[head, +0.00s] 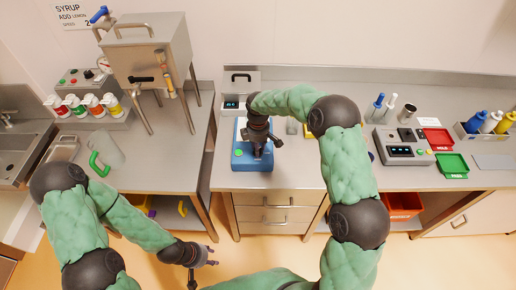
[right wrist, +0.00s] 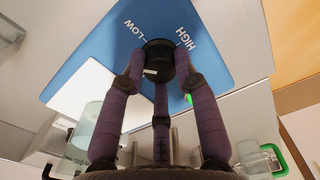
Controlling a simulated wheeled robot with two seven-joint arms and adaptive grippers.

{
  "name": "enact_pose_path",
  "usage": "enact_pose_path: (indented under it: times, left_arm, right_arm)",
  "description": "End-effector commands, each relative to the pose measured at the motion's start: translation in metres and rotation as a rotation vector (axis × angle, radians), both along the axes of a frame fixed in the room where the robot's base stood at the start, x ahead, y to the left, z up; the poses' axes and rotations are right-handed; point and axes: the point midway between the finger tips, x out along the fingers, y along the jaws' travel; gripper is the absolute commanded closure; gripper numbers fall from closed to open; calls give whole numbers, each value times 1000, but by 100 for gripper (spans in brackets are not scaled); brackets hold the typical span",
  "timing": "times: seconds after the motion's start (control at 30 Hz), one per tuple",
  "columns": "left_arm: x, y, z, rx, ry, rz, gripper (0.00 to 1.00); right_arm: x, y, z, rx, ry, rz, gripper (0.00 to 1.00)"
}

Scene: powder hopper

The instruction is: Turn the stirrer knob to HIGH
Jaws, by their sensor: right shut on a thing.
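The blue stirrer base (head: 245,180) stands on the middle counter. In the right wrist view its blue top (right wrist: 85,65) carries the printed words LOW and HIGH beside the round black knob (right wrist: 158,52). A small white mark shows on the knob's near side; I cannot tell which label the knob points to. My right gripper (head: 258,152) is over the stirrer, and its purple fingers (right wrist: 160,80) are shut around the knob, also in the wrist view. My left gripper (head: 208,257) is low over the floor, away from the counter, its fingers apart and empty.
A small device with a display (head: 231,103) stands behind the stirrer. A grey control box (head: 403,150), a red tray (head: 438,139) and a green tray (head: 452,165) are to the right. A metal hopper (head: 150,60) and a green-handled jug (head: 105,150) are left.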

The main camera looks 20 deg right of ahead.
Motion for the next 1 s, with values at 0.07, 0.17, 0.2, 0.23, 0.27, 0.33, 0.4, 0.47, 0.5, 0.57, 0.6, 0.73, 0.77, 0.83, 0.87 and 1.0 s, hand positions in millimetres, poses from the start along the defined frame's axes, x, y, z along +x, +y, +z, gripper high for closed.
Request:
enact_pose_path:
  times: [0.07,0.17,0.2,0.23,0.27,0.33,0.4,0.47,0.5,0.57,0.6,0.73,0.77,0.83,0.87,1.0]
  left_arm:
    - [0,0,-3,0,0,0,60]
    - [0,0,-6,0,0,0,60]
    - [0,0,-7,0,0,0,60]
    - [0,0,-8,0,0,0,60]
    - [0,0,-9,0,0,0,60]
    - [0,0,-10,0,0,0,60]
    - [0,0,-12,0,0,0,60]
    - [0,0,-13,0,0,0,60]
    - [0,0,-14,0,0,0,60]
    - [0,0,-16,0,0,0,60]
    - [0,0,-17,0,0,0,60]
    - [0,0,-20,0,0,0,60]
    - [0,0,-20,0,0,0,60]
    - [0,0,-22,0,0,0,60]
    - [0,0,-23,0,0,0,60]
    - [0,0,-26,0,0,0,60]
  right_arm:
    - [0,0,-2,0,0,-73,100]
    - [0,0,-2,0,0,-167,100]
    - [0,0,-2,0,0,-205,100]
    - [0,0,-2,0,0,-234,100]
    - [0,0,-2,0,0,-262,100]
    - [0,0,-1,-1,0,-329,100]
    - [0,0,-2,-1,0,-395,100]
    - [0,0,-2,-1,0,-452,100]
    - [0,0,-2,0,1,-489,100]
    - [0,0,-2,-1,0,-546,100]
    - [0,0,-2,-1,0,-584,100]
    - [0,0,-1,0,0,-708,100]
    - [0,0,-1,0,-1,-737,100]
    - [0,0,-1,0,0,-803,100]
    - [0,0,-1,0,0,-832,100]
    - [-1,1,-2,0,1,-965,100]
